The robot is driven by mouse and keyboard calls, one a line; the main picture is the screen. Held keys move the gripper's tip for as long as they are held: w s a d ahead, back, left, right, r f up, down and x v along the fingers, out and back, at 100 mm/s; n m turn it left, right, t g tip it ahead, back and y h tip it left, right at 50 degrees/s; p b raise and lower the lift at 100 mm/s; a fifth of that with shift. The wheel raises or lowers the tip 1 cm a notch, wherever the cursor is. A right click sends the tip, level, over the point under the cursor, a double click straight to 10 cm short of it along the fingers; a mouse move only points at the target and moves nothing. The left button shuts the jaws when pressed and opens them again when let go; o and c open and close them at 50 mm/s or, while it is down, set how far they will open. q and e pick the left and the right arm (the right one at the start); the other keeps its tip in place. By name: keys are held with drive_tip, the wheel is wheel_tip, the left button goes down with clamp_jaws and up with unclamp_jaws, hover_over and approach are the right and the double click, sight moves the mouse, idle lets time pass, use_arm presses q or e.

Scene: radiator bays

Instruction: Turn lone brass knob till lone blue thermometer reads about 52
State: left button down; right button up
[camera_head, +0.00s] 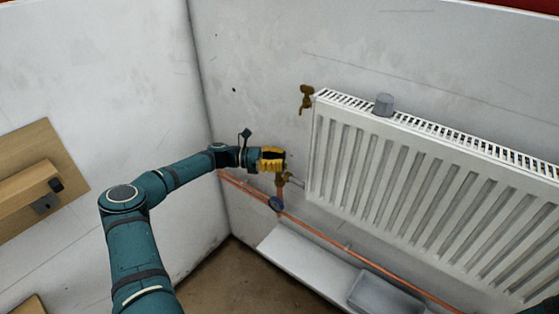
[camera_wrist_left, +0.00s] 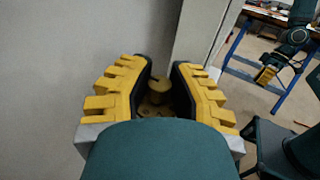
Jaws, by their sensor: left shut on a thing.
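My left gripper (camera_head: 272,160) reaches in from the left and is shut on the brass knob (camera_wrist_left: 158,88) at the lower left corner of the radiator. In the left wrist view the knob shows between the two yellow fingers, with brass valve parts below it. The blue thermometer (camera_head: 275,204) sits on the copper pipework just below the gripper. Its reading is too small to make out. My right gripper (camera_wrist_left: 267,75) shows small in the left wrist view, away from the radiator; whether it is open I cannot tell.
A white radiator (camera_head: 355,165) hangs on the wall, with a brass fitting (camera_head: 306,98) at its upper left corner and a grey cylinder (camera_head: 383,104) on top. A copper pipe (camera_head: 330,240) runs below. A grey tray (camera_head: 385,294) lies on a white ledge (camera_head: 300,256). A wooden board (camera_head: 60,150) is at left.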

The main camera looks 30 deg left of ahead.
use_arm(q)
drive_tip(key=shift+m+g+h, duration=0.3)
drive_tip(key=shift+g, duration=0.3)
drive_tip(key=c, duration=0.8)
unclamp_jaws()
drive_tip(key=v, duration=1.2)
drive_tip(key=shift+f, duration=0.1)
